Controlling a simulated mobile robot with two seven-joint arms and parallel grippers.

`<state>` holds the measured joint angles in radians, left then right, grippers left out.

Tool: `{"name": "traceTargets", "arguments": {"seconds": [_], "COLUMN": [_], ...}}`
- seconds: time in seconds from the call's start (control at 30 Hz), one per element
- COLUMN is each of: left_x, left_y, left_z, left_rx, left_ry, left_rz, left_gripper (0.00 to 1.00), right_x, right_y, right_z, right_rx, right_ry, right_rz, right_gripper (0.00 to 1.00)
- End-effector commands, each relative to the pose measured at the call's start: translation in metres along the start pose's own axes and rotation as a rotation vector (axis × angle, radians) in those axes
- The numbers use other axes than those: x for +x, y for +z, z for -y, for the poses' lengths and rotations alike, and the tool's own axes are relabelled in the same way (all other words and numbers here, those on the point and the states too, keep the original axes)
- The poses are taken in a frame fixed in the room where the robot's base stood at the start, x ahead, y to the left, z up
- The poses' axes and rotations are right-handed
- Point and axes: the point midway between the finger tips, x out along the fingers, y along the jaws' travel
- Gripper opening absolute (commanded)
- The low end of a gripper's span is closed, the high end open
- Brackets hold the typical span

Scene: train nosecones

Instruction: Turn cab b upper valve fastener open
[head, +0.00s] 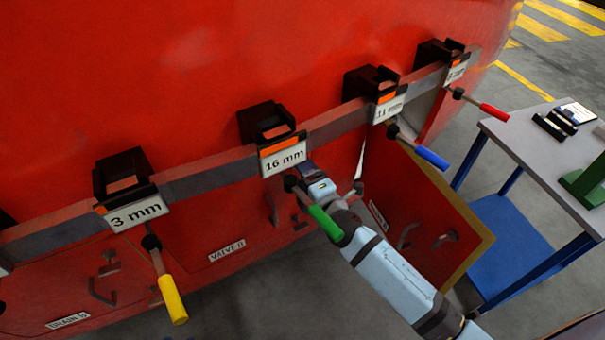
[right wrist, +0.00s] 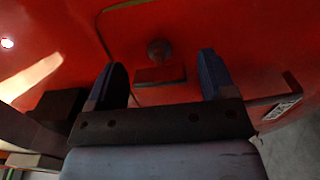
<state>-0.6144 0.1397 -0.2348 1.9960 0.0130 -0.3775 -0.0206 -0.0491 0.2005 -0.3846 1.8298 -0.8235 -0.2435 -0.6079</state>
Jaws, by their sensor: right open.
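The red cab side carries a panel labelled VALVE B (head: 227,251), with a small dark handle (head: 272,211) above and right of the label. My right gripper (head: 308,172) is close to the red side, just below the 16 mm plate and behind the green-handled tool. In the right wrist view my right gripper (right wrist: 161,64) is open, with one dark blue finger on each side. A round dark knob (right wrist: 159,49) with a flat dark bar (right wrist: 160,74) under it shows between the fingers, apart from both. I cannot tell for certain that this is the upper valve fastener. My left gripper is not in view.
Tools hang under labelled holders along a grey rail: yellow (head: 172,298), green (head: 326,224), blue (head: 431,157) and red (head: 494,111) handles. An open red door (head: 425,200) stands right of my right arm. A grey-topped table (head: 530,140) is farther right.

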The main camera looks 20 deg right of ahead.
Motion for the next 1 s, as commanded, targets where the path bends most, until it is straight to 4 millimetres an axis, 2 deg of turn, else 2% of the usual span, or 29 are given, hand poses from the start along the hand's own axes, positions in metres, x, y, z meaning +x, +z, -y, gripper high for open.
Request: {"name": "traceTargets", "arguments": {"seconds": [0.5,0.7,1.0], "left_x": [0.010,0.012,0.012], "left_y": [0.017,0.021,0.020], "left_z": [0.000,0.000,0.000], "left_rx": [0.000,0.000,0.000], "left_ry": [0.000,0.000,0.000], "left_rz": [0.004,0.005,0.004], "left_gripper": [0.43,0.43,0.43], "right_x": [-0.107,-0.127,-0.131], "right_y": [0.000,0.000,0.000], "right_z": [0.002,0.001,-0.001], "right_rx": [0.000,0.000,-0.001], "right_ry": [-0.002,0.000,0.001], "right_rz": [0.000,0.000,0.000], "right_gripper": [0.77,0.77,0.77]}}
